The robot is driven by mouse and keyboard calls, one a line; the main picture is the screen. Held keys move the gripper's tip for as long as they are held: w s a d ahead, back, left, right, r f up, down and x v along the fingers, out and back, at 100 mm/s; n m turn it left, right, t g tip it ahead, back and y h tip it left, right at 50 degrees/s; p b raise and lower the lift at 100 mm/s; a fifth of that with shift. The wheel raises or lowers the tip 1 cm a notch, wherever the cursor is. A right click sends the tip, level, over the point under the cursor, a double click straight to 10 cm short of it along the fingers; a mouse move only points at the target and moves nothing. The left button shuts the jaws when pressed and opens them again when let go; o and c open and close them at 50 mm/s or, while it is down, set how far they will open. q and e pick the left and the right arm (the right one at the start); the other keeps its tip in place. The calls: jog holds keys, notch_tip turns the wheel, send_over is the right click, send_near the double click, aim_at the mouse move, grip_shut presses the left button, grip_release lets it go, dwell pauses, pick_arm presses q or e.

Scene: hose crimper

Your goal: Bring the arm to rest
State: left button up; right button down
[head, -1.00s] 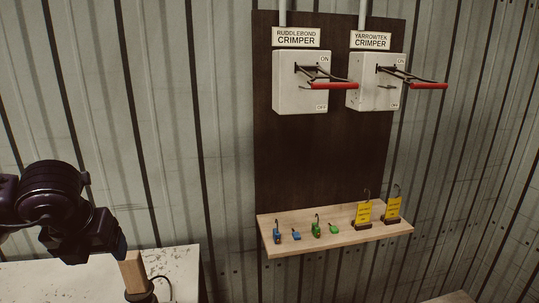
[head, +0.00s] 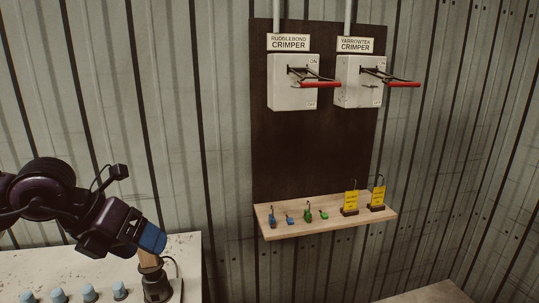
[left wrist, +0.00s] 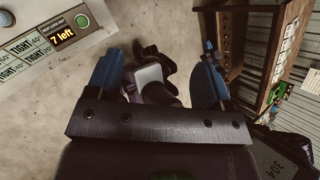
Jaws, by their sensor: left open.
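My left gripper (head: 152,238) is in the lower left of the head view, over the pale table. My right gripper is in neither view. The Ruddlebond crimper box (head: 281,92) and the Yarrowtex crimper box (head: 350,94) hang on the dark board, each with a red-handled lever sticking out.
A wooden shelf (head: 325,229) below the boxes holds small blue and green items and two yellow tags (head: 351,202). Light-blue knobs (head: 89,292) line the table's front. A sign reading "7 left" (left wrist: 63,35) shows in the left wrist view. Free space lies between table and shelf.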

pick_arm(q)
jog(key=w+d+r+n+t+h, duration=0.25)
jog(key=d+r+h, duration=0.45)
jog(key=h, duration=0.4)
jog(key=w+a+f+n+t+y, duration=0.3)
jog(key=f+n+t, duration=0.2)
jog(key=n, duration=0.3)
jog(key=w+a+f+n+t+y, duration=0.2)
jog(key=f+n+t+y, duration=0.1)
jog(key=f+n+t, duration=0.4)
jog(key=s+a+f+n+g+y, duration=0.1)
jog(key=s+a+f+n+y, duration=0.1)
jog(key=f+n, duration=0.3)
jog(key=s+a+f+n+g+y, duration=0.1)
jog(key=s+f+n+y, duration=0.3)
jog(key=f, duration=0.6)
jog(key=s+a+f+n+g+y, duration=0.2)
jog(key=s+a+f+n+y, duration=0.1)
jog(key=f+n, duration=0.4)
jog(key=shift+a+f, duration=0.4)
jog(key=shift+f, duration=0.25)
jog(key=s+a+f+n+g+y, duration=0.1)
jog(key=s+f+n+g+y, duration=0.1)
jog(key=s+f, duration=0.9)
jog(key=s+n+g, duration=0.1)
jog(key=s+n, duration=0.1)
jog(key=s, duration=0.2)
jog(key=shift+y, duration=0.3)
